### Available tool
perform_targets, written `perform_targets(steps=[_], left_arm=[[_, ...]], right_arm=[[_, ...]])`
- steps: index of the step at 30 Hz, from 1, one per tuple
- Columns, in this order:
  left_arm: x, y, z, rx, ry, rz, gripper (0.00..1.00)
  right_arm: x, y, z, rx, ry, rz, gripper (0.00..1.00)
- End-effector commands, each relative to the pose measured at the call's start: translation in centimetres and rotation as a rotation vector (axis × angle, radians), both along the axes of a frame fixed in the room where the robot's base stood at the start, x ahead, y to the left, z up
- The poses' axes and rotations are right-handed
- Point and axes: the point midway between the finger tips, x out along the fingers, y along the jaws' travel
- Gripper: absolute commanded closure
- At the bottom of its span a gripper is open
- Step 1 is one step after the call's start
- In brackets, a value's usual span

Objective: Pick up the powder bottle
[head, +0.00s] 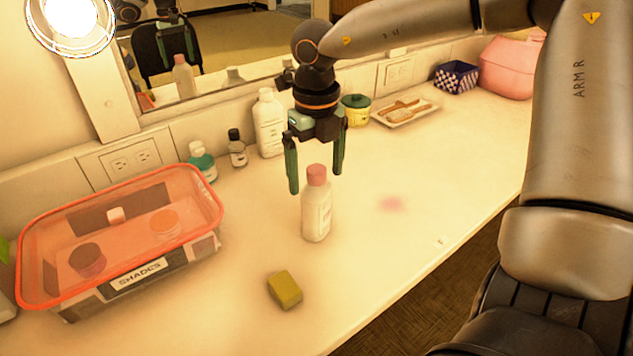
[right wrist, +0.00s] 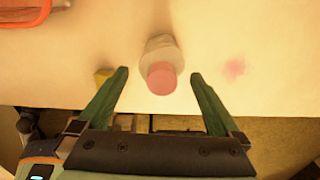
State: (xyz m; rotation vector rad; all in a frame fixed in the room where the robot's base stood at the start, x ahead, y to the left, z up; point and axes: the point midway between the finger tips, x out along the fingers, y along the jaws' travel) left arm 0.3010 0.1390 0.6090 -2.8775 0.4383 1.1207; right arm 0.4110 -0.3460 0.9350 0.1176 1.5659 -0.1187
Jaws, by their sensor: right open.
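The powder bottle (head: 316,212) is white with a pink cap and stands upright on the counter. In the right wrist view its pink cap (right wrist: 162,78) shows from above, between and a little beyond the fingertips. My right gripper (head: 316,182) is open and points down over the bottle, with one finger to each side of the cap. In the right wrist view the two green fingers (right wrist: 159,76) are spread, and I see no contact with the bottle. My left gripper does not show.
A yellow-green sponge-like block (head: 285,289) lies in front of the bottle. A clear, red-rimmed bin (head: 160,283) labelled SHADES stands at left. A larger white bottle (head: 268,124), a green jar (head: 355,110) and a brush tray (head: 425,114) stand behind. A pink smudge (head: 392,204) marks clear counter at right.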

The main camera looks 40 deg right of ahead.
Motion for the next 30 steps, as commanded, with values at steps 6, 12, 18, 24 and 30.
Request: perform_targets(steps=[6, 12, 18, 24, 30], left_arm=[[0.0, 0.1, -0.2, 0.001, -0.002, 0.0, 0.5], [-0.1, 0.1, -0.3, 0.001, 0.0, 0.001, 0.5], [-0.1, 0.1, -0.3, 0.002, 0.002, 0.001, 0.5], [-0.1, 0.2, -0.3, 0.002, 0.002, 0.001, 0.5], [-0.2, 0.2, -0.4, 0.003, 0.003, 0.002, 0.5]], right_arm=[[0.0, -0.2, -3.4, 0.002, 0.004, 0.0, 0.0], [0.1, -0.2, -4.3, 0.001, 0.002, -0.001, 0.0], [0.1, -0.2, -4.2, 0.001, 0.001, -0.001, 0.07], [0.1, -0.2, -4.2, 0.001, 0.001, 0.0, 0.29], [0.1, -0.2, -4.2, 0.001, 0.001, 0.0, 0.52]])
